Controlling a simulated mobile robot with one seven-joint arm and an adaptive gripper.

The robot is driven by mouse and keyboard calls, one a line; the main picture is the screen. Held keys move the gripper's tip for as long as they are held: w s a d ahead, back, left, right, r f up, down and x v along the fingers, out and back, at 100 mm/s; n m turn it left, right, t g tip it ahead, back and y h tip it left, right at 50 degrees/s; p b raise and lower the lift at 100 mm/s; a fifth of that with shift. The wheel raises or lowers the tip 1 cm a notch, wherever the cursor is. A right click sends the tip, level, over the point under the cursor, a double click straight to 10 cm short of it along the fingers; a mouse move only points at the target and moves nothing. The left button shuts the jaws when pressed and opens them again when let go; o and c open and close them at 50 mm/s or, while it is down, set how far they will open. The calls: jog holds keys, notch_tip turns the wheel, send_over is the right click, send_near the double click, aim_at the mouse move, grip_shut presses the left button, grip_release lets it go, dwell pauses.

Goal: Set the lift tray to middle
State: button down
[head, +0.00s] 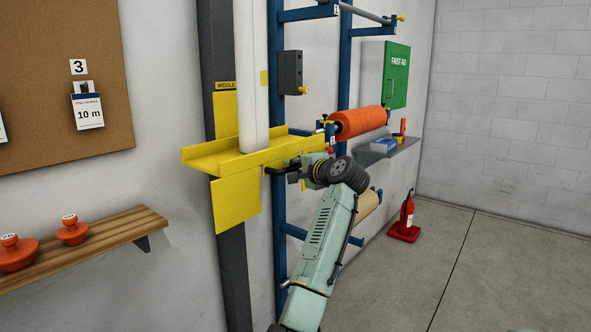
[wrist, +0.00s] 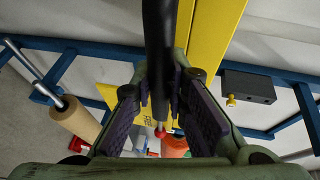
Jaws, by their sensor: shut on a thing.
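The yellow lift tray (head: 207,160) is on a dark upright post (head: 234,270) on the wall, with a tall white roll (head: 252,75) standing on it. A yellow label reading MIDDLE (head: 225,86) is on the post, clearly above the tray. My gripper (head: 280,170) is at the tray's right front side, shut on a dark handle. In the wrist view the black handle (wrist: 158,45) runs between the fingers of my gripper (wrist: 161,85), with yellow metal (wrist: 215,30) behind it. The handle's far end is hidden in the head view.
A blue rack to the right holds an orange roll (head: 358,122) and a tan roll (head: 368,205). A dark box (head: 290,72) is on its frame. A wooden shelf (head: 110,235) with orange weights is at left.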

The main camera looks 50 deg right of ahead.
jog(key=shift+r, duration=0.6)
jog(key=c, duration=1.6)
grip_release()
jog(key=shift+f, duration=0.2)
jog(key=shift+o, duration=0.2)
jog(key=shift+f, duration=0.15)
jog(key=shift+s, duration=0.1)
jog(key=v, duration=1.1)
jog(key=shift+s+a, duration=0.25)
jog(key=shift+s, duration=0.1)
jog(key=shift+d, duration=0.1)
